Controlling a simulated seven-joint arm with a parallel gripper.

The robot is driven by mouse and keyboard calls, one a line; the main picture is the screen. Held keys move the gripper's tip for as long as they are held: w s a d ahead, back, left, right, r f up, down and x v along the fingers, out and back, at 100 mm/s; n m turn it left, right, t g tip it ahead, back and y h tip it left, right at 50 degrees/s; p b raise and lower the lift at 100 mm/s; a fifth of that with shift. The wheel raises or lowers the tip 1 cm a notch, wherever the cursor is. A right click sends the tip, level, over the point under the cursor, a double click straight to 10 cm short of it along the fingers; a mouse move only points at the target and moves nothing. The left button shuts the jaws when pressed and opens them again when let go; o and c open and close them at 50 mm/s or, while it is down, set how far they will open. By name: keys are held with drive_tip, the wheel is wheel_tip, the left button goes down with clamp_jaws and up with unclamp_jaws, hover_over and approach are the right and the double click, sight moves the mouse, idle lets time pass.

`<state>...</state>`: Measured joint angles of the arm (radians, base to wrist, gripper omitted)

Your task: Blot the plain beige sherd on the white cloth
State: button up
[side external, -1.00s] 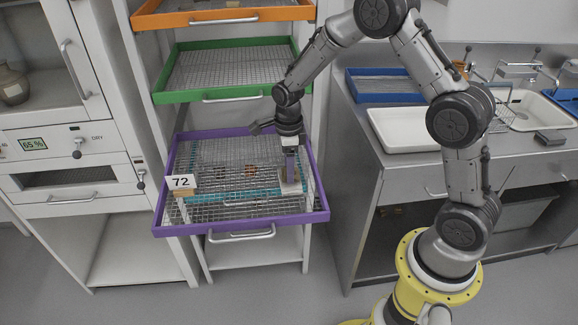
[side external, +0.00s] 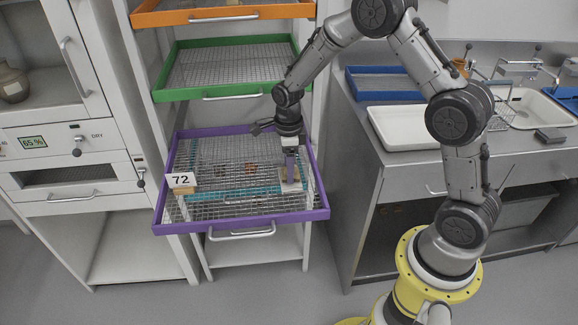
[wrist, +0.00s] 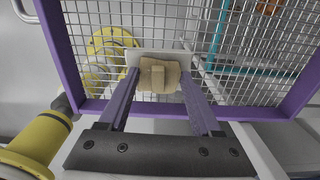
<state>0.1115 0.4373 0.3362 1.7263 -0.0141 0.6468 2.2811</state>
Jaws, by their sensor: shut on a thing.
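The plain beige sherd (wrist: 160,76) is between my two purple fingers in the wrist view, close to their tips. My gripper (wrist: 159,82) is shut on it. The white cloth (wrist: 135,55) lies flat on the wire mesh, right behind and under the sherd in that view. The sherd seems to be at or very near the cloth, but I cannot tell whether they touch. In the side view, my gripper (side external: 290,178) points down into the right part of the purple tray, with the cloth (side external: 297,187) at its tips.
The purple-rimmed mesh tray (side external: 270,219) carries a "72" label (side external: 181,180). The green tray (side external: 228,93) is above. A sink counter with a white basin (side external: 395,128) stands right.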

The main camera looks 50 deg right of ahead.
drive_tip(key=shift+r, duration=3.55)
